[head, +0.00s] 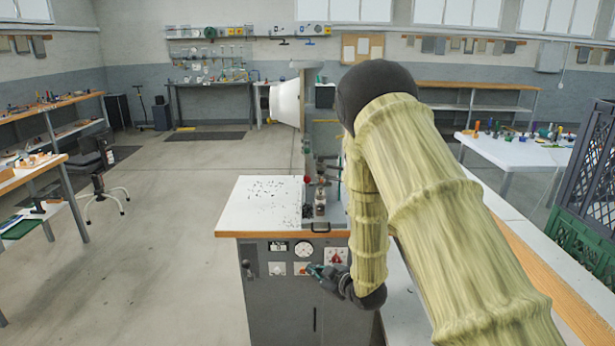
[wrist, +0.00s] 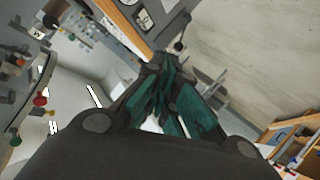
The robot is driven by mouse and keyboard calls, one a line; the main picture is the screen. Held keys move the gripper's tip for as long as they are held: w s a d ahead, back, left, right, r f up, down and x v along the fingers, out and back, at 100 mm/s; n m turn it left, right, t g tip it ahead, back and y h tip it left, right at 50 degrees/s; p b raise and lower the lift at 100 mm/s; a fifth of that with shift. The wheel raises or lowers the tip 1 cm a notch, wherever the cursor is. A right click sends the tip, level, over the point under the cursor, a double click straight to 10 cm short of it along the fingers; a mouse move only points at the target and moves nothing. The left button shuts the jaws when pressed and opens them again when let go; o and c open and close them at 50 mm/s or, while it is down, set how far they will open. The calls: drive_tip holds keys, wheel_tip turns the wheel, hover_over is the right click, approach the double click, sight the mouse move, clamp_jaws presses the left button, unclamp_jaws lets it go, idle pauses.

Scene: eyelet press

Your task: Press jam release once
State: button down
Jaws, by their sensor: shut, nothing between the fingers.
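The eyelet press bench has a grey front panel (head: 268,292) with several controls. These are a black lever or knob (head: 248,269) at the left, a small counter display (head: 277,246), a round gauge (head: 303,249), a white plate (head: 277,269) and a plate with a red triangle (head: 336,256). I cannot read which one is the jam release. My gripper (head: 318,271), with teal fingers, is shut and empty in front of the panel's lower right controls and partly hides one.
The press top (head: 262,205) has a wooden edge, scattered dark bits and a red knob (head: 307,180). My arm hides much of the right side. A stool (head: 105,180) and shelves stand left; a white table (head: 515,150) and green crate (head: 580,245) stand right.

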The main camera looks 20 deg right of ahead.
sight(307, 182)
drive_tip(key=w+r+n+t+y+p, duration=0.1)
drive_tip(key=w+r+n+y, duration=0.1)
drive_tip(key=r, duration=0.9)
drive_tip(key=w+r+n+t+y+p, duration=0.1)
drive_tip(key=w+r+n+y, duration=0.1)
drive_tip(key=w+r, duration=0.4)
wheel_tip(307, 182, up, 5)
drive_tip(key=shift+f+n, duration=0.15)
drive_tip(key=shift+n, duration=0.75)
drive_tip(key=shift+w, duration=0.25)
drive_tip(key=w+d, duration=0.2)
drive_tip(key=w, duration=0.6)
drive_tip(key=shift+d, duration=0.15)
drive_tip(key=shift+w, duration=0.3)
drive_tip(key=shift+w+d, duration=0.1)
drive_tip(key=shift+w, duration=0.1)
